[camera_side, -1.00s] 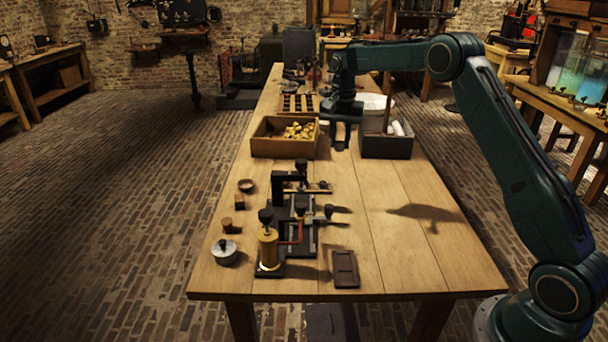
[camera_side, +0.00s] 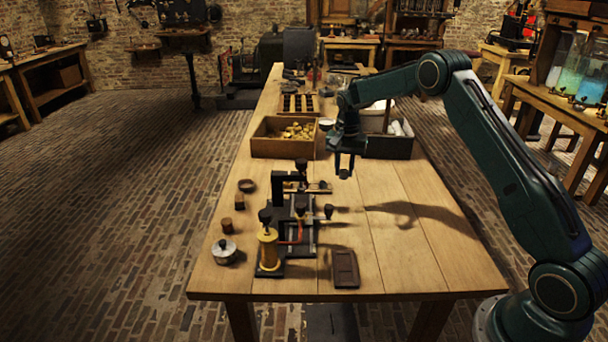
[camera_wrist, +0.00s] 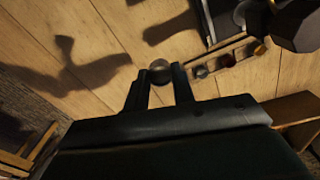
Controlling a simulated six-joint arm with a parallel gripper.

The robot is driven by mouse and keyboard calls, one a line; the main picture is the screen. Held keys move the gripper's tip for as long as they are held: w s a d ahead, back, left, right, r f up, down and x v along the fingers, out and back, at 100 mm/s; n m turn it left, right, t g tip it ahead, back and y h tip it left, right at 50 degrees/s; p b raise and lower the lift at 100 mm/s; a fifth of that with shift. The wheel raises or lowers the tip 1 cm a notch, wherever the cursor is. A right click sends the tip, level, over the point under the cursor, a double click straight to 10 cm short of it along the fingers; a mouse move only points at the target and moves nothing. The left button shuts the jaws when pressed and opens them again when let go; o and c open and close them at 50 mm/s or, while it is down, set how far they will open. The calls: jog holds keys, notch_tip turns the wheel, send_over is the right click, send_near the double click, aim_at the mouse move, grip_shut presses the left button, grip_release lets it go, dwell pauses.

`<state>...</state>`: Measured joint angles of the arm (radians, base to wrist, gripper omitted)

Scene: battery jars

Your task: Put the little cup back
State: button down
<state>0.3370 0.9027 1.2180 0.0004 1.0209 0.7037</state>
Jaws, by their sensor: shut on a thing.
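My gripper (camera_side: 344,166) hangs over the wooden table, right of the black and brass apparatus and in front of the dark tray. Its two fingers also show in the wrist view (camera_wrist: 166,88). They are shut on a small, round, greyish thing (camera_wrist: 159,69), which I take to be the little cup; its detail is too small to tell. It is held above the table top. A small dark round dish (camera_side: 248,185) sits at the table's left side, apart from my gripper.
The apparatus (camera_side: 300,210) with black knobs and a brass cylinder (camera_side: 268,248) stands left of my gripper. A wooden box (camera_side: 262,145) of yellowish pieces and a dark tray (camera_side: 390,147) stand behind. A dark flat block (camera_side: 345,268) lies in front. The table's right side is clear.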

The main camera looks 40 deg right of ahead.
send_over(341, 206)
notch_tip(341, 206, down, 6)
jog(key=shift+s+f, duration=0.1)
jog(key=shift+f, duration=0.05)
jog(key=shift+f, duration=0.1)
jog(key=shift+f, duration=2.05)
jog(key=shift+f, duration=0.15)
jog(key=c, duration=1.2)
grip_release()
jog(key=shift+o, duration=0.2)
notch_tip(341, 206, up, 12)
jog(key=shift+r, duration=0.2)
